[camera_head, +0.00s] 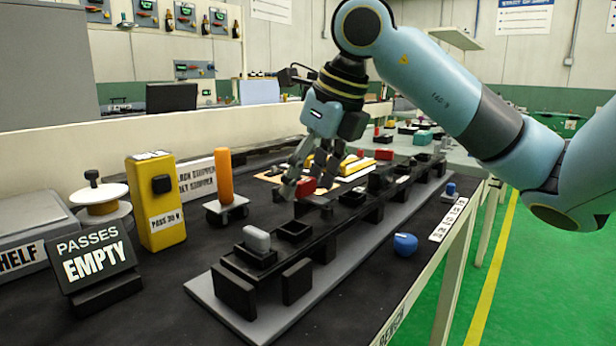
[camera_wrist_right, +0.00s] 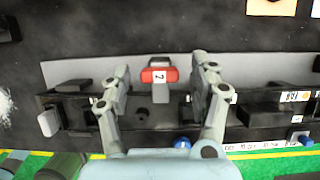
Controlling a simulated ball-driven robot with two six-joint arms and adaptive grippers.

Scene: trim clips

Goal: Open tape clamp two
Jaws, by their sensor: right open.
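The red clamp piece (camera_head: 306,187) sits on the long black clamp rail (camera_head: 335,229). In the right wrist view the gripper (camera_wrist_right: 160,72) is open, with one finger on each side of the red piece and visible gaps. Whether its fingers touch the rail, I cannot tell. My left gripper is not in view.
A grey lever knob (camera_head: 257,240) stands at the rail's near end. A blue knob (camera_head: 405,245) lies right of the rail. An orange cylinder (camera_head: 225,176), a yellow box (camera_head: 156,202) and an "EMPTY" sign (camera_head: 97,259) stand to the left. The black bench mat's front is clear.

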